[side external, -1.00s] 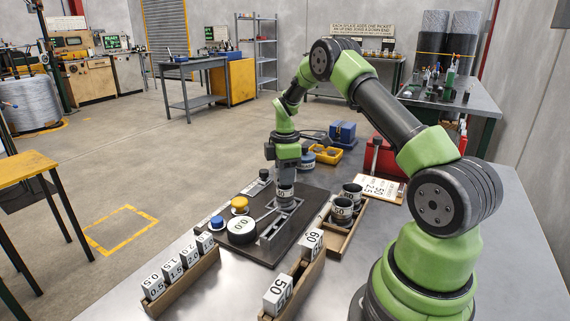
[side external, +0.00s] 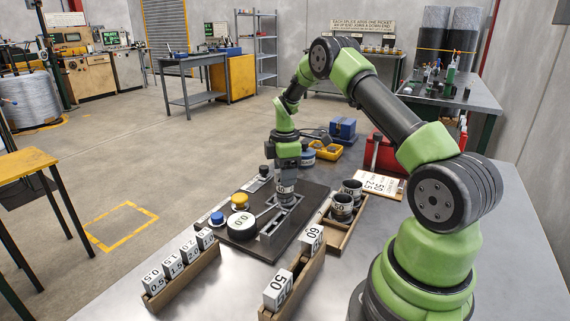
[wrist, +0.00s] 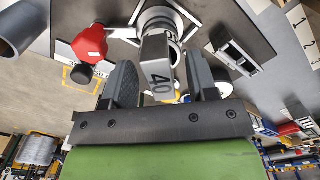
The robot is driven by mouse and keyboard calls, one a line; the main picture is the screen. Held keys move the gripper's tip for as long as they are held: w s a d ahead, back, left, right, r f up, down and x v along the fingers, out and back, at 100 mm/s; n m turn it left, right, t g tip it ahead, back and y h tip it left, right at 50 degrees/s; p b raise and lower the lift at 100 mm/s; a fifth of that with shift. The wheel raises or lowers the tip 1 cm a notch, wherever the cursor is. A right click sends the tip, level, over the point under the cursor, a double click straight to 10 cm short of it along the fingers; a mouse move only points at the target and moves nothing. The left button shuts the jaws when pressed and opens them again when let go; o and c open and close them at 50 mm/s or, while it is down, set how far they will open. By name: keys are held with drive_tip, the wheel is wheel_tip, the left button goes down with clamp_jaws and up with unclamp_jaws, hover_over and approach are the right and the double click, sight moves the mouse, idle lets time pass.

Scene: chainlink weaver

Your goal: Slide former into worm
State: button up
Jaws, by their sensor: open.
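In the side view the worm (side external: 285,192) sits at the metal fixture on the dark plate, partly hidden by my gripper. My gripper (wrist: 160,82) is open, with a finger on each side of the former and visible gaps.
On the dark plate are a 0.0 dial (side external: 242,225), a yellow button (side external: 239,201) and a blue button (side external: 217,219). A wooden tray with marked cups (side external: 342,207) stands to the right. Racks with blocks marked 50 (side external: 277,292) and 60 (side external: 311,238) are in front.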

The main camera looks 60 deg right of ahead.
wheel_tip(320, 180, up, 10)
drive_tip(key=shift+f, duration=0.2)
idle(0.4)
drive_tip(key=s+a+r+m+t, duration=0.2)
drive_tip(key=a+r+m, duration=0.1)
drive_tip(key=a+r, duration=0.3)
drive_tip(key=s+a+r+m+t, duration=0.1)
drive_tip(key=s+a+r+m, duration=0.1)
drive_tip(key=a+r, duration=0.45)
drive_tip(key=s+a+r+m+t+y, duration=0.1)
drive_tip(key=s+a+m+t, duration=0.3)
drive_tip(key=s+a+m, duration=0.4)
drive_tip(key=s+a+y, duration=0.1)
drive_tip(key=s+a, duration=0.2)
drive_tip(key=s, duration=0.4)
drive_tip(key=shift+a, duration=0.4)
drive_tip(key=shift+s, duration=0.1)
drive_tip(key=shift+c, duration=0.5)
